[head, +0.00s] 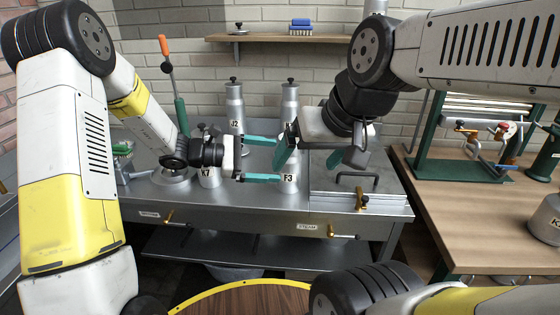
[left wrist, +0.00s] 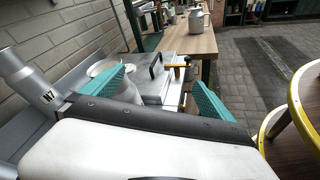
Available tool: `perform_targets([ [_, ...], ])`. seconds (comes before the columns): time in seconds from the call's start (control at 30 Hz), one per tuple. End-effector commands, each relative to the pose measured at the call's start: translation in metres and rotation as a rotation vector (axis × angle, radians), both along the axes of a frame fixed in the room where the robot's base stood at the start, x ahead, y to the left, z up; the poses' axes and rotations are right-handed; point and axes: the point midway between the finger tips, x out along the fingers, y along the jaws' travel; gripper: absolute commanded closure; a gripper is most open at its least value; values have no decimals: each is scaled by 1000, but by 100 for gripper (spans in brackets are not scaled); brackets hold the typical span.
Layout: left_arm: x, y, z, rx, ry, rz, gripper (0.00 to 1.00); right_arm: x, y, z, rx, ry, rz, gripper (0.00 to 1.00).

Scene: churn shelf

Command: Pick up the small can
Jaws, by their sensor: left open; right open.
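Several grey metal cans stand on the metal bench. A tall one labelled J2 (head: 236,108) is at the back. One labelled F3 (head: 289,186) stands to the right, partly behind my right gripper. A lower-looking one labelled K7 (head: 208,180) is at the left, its top hidden by my left wrist. I cannot tell which is the small can. My left gripper (head: 264,159) is open, its fingers pointing right, with nothing held. My right gripper (head: 311,158) is open and empty, just right of the left fingertips. The left fingers (left wrist: 155,82) also show spread in the left wrist view.
The metal bench (head: 265,205) has a plate with a black handle at its right. A wooden table (head: 470,225) with a green frame and another can (head: 545,222) stands at the right. A shelf (head: 285,39) is on the wall. A round yellow-rimmed wooden top (head: 245,298) is in front.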

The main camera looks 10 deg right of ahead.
Motion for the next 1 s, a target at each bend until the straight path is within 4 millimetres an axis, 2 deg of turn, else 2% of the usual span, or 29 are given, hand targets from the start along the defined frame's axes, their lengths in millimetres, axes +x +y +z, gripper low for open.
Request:
perform_targets([
  [0.03,17,-5,-22,-57,79,55,2,0,0,0,0,0,0,8],
  [0.2,61,-13,-74,-208,264,232,2,0,0,0,0,0,0,8],
  [0.3,77,-12,-98,-261,330,304,2,0,0,0,0,0,0,8],
  [0.4,86,-11,-112,-292,366,349,2,0,0,0,0,0,0,8],
  [0.53,92,-19,-118,-306,382,367,2,0,0,0,0,0,0,8],
  [0.77,99,-44,-119,-304,382,366,2,0,0,0,0,0,0,8],
  [1.0,106,-78,-121,-304,379,365,2,0,0,0,0,0,0,8],
])
